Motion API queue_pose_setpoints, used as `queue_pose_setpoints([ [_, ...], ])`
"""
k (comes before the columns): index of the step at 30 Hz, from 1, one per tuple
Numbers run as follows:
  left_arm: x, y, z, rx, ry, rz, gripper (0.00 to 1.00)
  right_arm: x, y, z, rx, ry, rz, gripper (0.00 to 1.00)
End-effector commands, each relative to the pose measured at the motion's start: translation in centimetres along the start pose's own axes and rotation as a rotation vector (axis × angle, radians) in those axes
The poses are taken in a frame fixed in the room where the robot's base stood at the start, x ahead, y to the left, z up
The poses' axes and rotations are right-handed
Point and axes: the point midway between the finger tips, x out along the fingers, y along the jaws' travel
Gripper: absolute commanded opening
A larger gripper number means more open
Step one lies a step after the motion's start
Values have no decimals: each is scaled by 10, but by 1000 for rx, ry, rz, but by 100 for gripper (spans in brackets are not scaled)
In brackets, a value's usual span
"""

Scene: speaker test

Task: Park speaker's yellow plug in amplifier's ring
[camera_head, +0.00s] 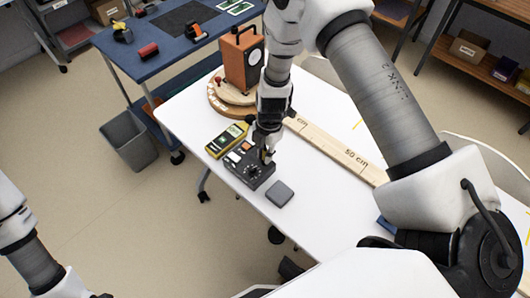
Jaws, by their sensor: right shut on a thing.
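The amplifier (240,171) is a dark box with knobs and small buttons on the white table. My right gripper (265,156) points down over the amplifier's right part and is shut on the yellow plug (263,156). Only a small bit of yellow shows between the fingers. The ring is hard to make out, and I cannot tell whether the plug touches it. My left arm shows at the lower left, its gripper out of sight.
A yellow and black meter (226,141) lies beside the amplifier. A grey square pad (279,194) lies in front of it. A long wooden ruler (335,150) crosses the white table (315,205) behind. A blue cart (135,57) and grey bin (131,138) stand to the left.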

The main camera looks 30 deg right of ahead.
Motion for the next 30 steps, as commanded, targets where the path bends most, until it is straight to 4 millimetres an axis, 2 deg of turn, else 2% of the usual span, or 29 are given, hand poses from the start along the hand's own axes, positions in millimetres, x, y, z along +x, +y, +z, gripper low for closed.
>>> queue_pose_setpoints([
  [7,0,0,0,0,0,0,0,0,0,0,0,0,0,0],
  [8,0,0,0,0,0,0,0,0,0,0,0,0,0,29],
  [9,0,0,0,0,0,0,0,0,0,0,0,0,0,43],
  [10,0,0,0,0,0,0,0,0,0,0,0,0,0,48],
  [18,0,0,0,0,0,0,0,0,0,0,0,0,0,48],
  [22,0,0,0,0,0,0,0,-9,1,0,0,0,1,48],
  [26,0,0,0,0,0,0,0,-35,1,0,-1,-1,4,48],
  [30,0,0,0,0,0,0,0,-73,2,0,-1,-1,6,48],
])
